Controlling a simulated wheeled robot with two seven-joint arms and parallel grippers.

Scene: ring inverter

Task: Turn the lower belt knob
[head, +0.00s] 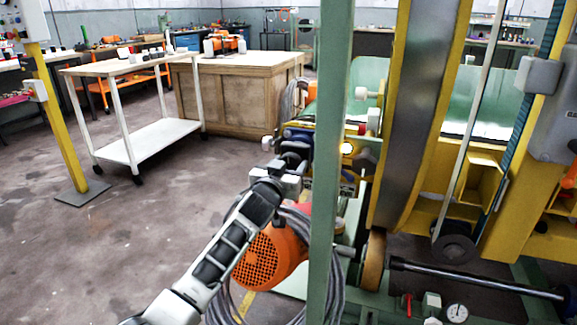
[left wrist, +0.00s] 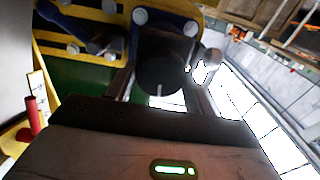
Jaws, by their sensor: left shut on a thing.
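My left gripper (head: 291,158) reaches up to the blue and yellow control part (head: 303,133) on the left side of the machine. In the left wrist view its two fingers (left wrist: 160,92) stand on either side of a dark round knob (left wrist: 160,72), and the gripper is shut on it. The knob sits on a blue mount with pale round ends (left wrist: 185,28). In the head view the knob is mostly hidden by the gripper. I cannot tell from these frames how far it is turned. My right gripper is not in view.
A green post (head: 330,190) stands close to the right of my left gripper. An orange motor (head: 270,256) and grey cables lie below it. The yellow machine frame (head: 425,110) fills the right.

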